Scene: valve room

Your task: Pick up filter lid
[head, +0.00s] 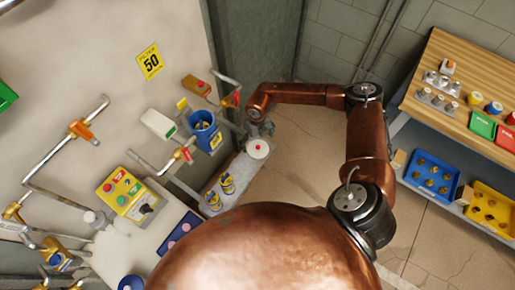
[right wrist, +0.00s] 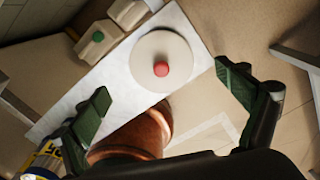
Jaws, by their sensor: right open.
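The filter lid (head: 254,154) is a round cream disc with a red knob in its middle. It lies on a pale narrow surface at the centre of the head view. In the right wrist view the lid (right wrist: 148,48) lies flat on the white surface, its red knob (right wrist: 161,69) facing up. My right gripper (head: 262,128) is just beyond the lid in the head view. In the right wrist view my right gripper (right wrist: 166,92) is open and empty, its dark green fingers apart, with the lid showing beyond and between them. My left gripper is not in view.
A blue canister (head: 204,138) stands left of the lid, near pipes with red handles. Several yellow-and-blue cans (head: 213,200) stand on the pale surface nearer me. A wooden shelf (head: 470,72) with parts and bins is at right. Open floor (head: 290,150) lies between.

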